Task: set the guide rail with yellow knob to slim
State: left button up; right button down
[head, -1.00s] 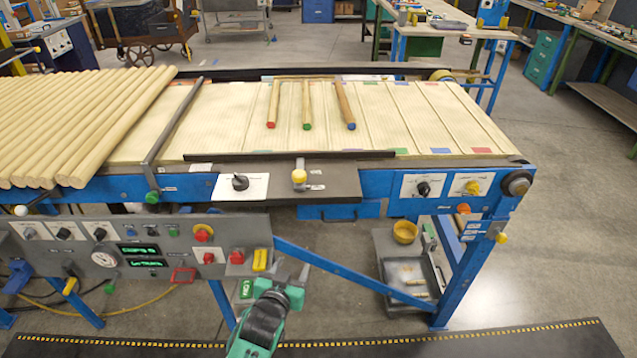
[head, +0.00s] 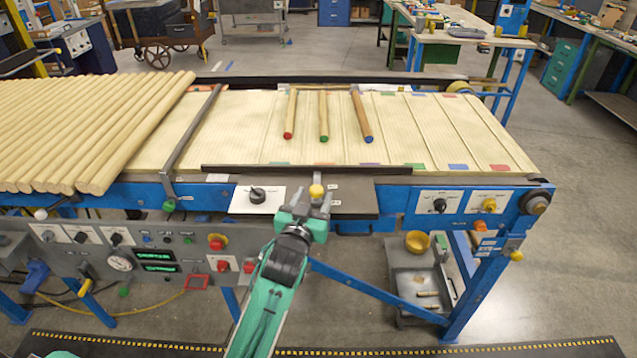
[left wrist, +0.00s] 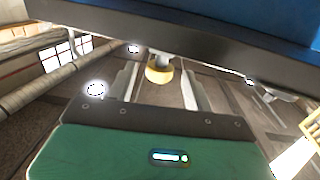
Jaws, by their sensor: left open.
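The yellow knob (head: 316,190) sits on a short stem at the dark plate (head: 352,195) on the conveyor's front edge. The dark guide rail (head: 380,169) runs along the belt just behind it. Small white labels (head: 334,203) lie beside the knob, too small to read. My left gripper (head: 313,203) is open at the plate's front, with its fingers pointing at the knob. In the left wrist view the yellow knob (left wrist: 159,74) shows between the two spread fingers; whether they touch it I cannot tell. My right gripper is not in view.
A black knob (head: 257,195) on a white plate stands just left. Three dowels with red, green and blue ends (head: 323,117) lie on the belt, and many thick rods (head: 85,130) lie at left. A control panel (head: 125,250) is below left; a yellow bowl (head: 417,242) is lower right.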

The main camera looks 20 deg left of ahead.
aim_at(318, 187)
pick_arm(q)
jog(key=shift+w+p, duration=0.35)
jog(key=shift+w, duration=2)
